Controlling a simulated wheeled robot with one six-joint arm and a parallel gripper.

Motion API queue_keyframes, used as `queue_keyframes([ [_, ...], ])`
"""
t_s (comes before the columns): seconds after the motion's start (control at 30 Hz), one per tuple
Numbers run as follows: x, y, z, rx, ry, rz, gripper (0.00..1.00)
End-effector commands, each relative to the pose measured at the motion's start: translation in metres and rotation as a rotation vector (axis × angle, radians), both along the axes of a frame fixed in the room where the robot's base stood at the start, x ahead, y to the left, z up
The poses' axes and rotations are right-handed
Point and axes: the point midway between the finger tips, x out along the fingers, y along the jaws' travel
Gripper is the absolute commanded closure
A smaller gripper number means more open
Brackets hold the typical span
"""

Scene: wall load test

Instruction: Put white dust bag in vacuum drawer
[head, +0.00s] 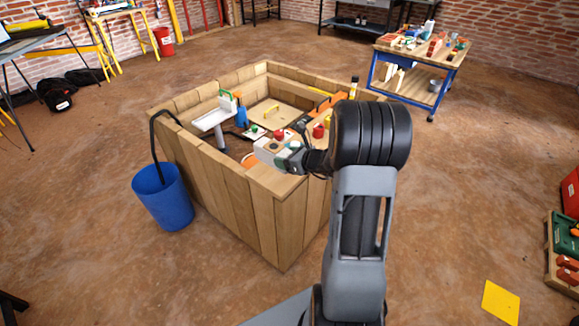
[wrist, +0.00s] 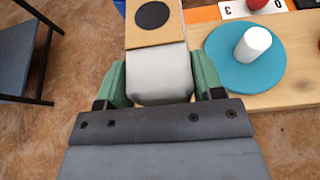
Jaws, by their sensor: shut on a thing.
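The white dust bag (wrist: 160,80) has a tan cardboard collar with a black round patch. My gripper (wrist: 161,76) is shut on the bag's sides, with one green finger on each side in the wrist view. In the head view my gripper (head: 280,155) is over the near right part of a wooden-walled enclosure (head: 225,185), and the pale bag (head: 267,149) shows at its end. I cannot make out the vacuum drawer in either view; my arm hides part of the enclosure.
In the wrist view, a teal disc (wrist: 225,65) with a white cylinder (wrist: 253,44) lies on wood at right. A blue bucket (head: 163,200) with a black hose stands outside the enclosure at left. A tool cart (head: 418,75) stands behind. Open floor surrounds the enclosure.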

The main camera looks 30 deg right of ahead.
Motion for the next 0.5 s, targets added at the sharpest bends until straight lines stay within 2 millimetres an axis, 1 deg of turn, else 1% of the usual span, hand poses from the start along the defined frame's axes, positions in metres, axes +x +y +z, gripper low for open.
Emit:
queue_keyframes([
  [0.03,0.005,-0.004,-0.009,0.001,0.000,0.000,0.63],
  [0.13,0.012,-0.009,-0.019,0.001,-0.001,-0.001,0.63],
  [0.43,0.020,-0.015,-0.029,-0.001,-0.003,-0.001,0.63],
  [0.5,0.023,-0.017,-0.035,0.001,-0.001,-0.002,0.63],
])
